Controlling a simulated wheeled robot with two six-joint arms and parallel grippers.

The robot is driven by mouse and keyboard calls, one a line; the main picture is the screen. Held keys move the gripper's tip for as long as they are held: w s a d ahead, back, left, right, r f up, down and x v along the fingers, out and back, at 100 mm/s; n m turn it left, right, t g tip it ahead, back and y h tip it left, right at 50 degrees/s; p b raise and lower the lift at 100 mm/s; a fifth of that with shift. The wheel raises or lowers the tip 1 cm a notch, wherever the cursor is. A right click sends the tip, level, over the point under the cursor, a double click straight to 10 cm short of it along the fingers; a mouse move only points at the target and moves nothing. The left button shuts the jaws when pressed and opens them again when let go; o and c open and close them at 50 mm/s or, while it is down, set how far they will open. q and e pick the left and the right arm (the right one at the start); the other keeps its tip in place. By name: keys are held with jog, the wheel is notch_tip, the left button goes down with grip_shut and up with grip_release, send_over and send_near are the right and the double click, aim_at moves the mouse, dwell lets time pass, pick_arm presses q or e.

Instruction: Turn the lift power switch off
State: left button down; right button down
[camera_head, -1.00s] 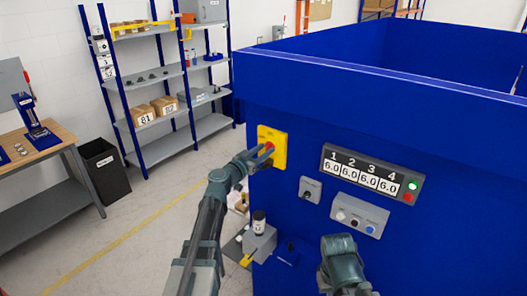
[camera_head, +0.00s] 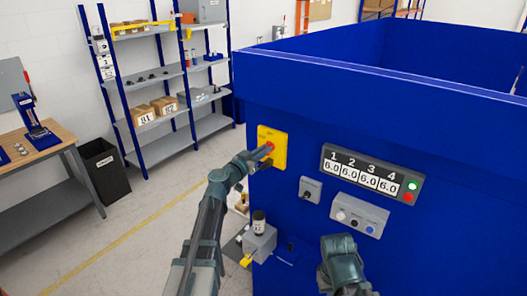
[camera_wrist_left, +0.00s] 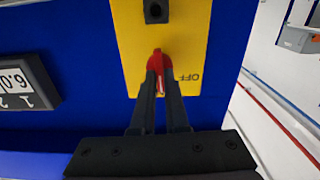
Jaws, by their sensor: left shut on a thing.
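The lift power switch is a yellow plate (camera_head: 276,137) on the blue machine wall, with a red knob (camera_head: 269,148). In the left wrist view the yellow plate (camera_wrist_left: 196,38) carries an upside-down "OFF" label beside the red knob (camera_wrist_left: 158,60). My left gripper (camera_head: 262,153) reaches the plate from the left. In the wrist view its two dark fingers (camera_wrist_left: 159,82) are shut on the red knob, which partly hides between them. My right arm shows at the bottom of the head view, but its fingers are not visible.
Right of the switch are a small grey switch box (camera_head: 311,190), a display (camera_head: 371,174) reading 6.0 under several numbers, and a grey button box (camera_head: 360,214). A grey block (camera_head: 259,242) with a dark-topped container stands below.

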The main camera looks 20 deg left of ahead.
pick_arm(q)
jog(key=n, duration=0.4)
jog(key=shift+a+n, duration=0.15)
jog(key=shift+n, duration=0.25)
jog(key=n, duration=0.4)
jog(key=shift+w+f, duration=0.1)
jog(key=n, duration=0.4)
jog(key=shift+a+f+n, duration=0.1)
jog(key=shift+n, duration=0.3)
jog(key=shift+n+b, duration=0.3)
jog(key=shift+n, duration=1.5)
jog(key=shift+f, duration=0.1)
jog(key=c, duration=0.9)
grip_release()
